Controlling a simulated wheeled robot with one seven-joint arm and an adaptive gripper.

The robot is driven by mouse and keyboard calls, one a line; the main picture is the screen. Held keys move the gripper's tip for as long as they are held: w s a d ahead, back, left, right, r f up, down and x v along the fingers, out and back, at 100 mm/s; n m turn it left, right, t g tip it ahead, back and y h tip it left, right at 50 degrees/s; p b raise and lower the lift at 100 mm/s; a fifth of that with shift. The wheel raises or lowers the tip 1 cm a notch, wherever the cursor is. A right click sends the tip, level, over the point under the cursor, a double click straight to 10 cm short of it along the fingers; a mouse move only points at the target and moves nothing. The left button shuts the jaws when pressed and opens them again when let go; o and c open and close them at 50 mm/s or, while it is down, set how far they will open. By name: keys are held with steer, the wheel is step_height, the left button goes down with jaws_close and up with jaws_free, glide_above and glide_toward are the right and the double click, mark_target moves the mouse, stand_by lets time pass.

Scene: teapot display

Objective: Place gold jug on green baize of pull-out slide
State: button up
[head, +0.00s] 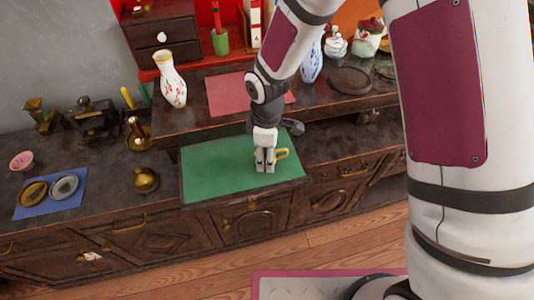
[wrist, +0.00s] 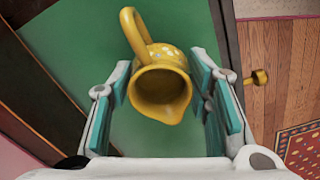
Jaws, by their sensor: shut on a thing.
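The gold jug (wrist: 160,85) is between the two teal-padded fingers of my gripper (wrist: 162,98) in the wrist view, with its open mouth facing the camera and its loop handle at the top left. In the head view my gripper (head: 265,164) is over the right part of the green baize (head: 215,168), shut on the jug. Only the jug's yellow handle (head: 282,154) shows clearly there; its body is mostly hidden by the fingers. The baize lies beneath the jug; I cannot tell whether its base touches. The baize covers the pull-out slide, which projects from the dark cabinet.
A red mat (head: 228,95) and a white floral vase (head: 172,80) are on the raised shelf behind. A round brass pot (head: 146,180) and a blue mat (head: 50,195) with dishes are to the left. The baize left of my gripper is clear.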

steer(key=o, duration=1.3)
steer(key=s+d+r+m+t, duration=0.1)
steer(key=d+r, duration=0.2)
steer(key=r, duration=0.6)
steer(key=s+d+r+m, duration=0.1)
steer(key=d+r+m, duration=0.1)
steer(key=r, duration=0.8)
steer(key=s+d+r+m+t, duration=0.1)
steer(key=s+d+r+m, duration=0.2)
steer(key=s+d+m, duration=0.1)
steer(key=s+d+r+m, duration=0.4)
steer(key=s+d+m, duration=0.1)
steer(key=s, duration=0.4)
steer(key=s+d+r+m+t+p, duration=0.1)
steer(key=s+d+r+m, duration=0.3)
steer(key=s+d, duration=0.2)
steer(key=shift+s+m+t, duration=0.3)
steer(key=shift+s, duration=0.15)
